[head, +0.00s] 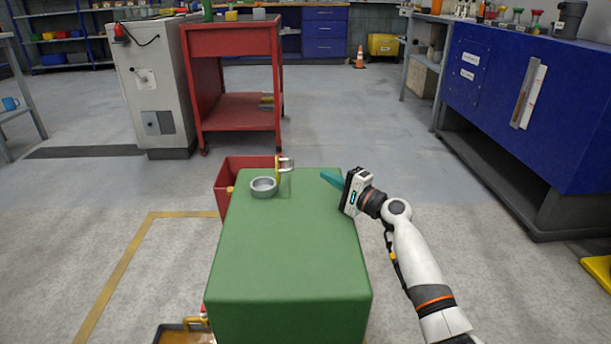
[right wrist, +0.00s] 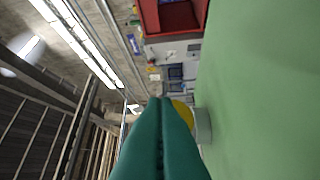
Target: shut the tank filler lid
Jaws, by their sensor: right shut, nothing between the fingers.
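The green tank (head: 290,250) stands in front of me, with a grey round filler neck (head: 264,187) on its top near the far left. The yellow filler lid (head: 278,168) stands upright, seen nearly edge-on, at the right of the neck, with a grey piece (head: 287,163) on its right side. My right gripper (head: 331,178) has teal fingers shut and empty, over the tank's far right part, to the right of the lid and apart from it. In the right wrist view the fingers (right wrist: 160,135) partly hide the yellow lid (right wrist: 183,112) and neck (right wrist: 203,126). My left gripper is out of view.
A red bin (head: 232,180) stands behind the tank's left side. A red cart (head: 235,115) and grey cabinet (head: 150,90) stand farther back. A blue bench (head: 530,110) is at the right. The tank top nearer me is clear.

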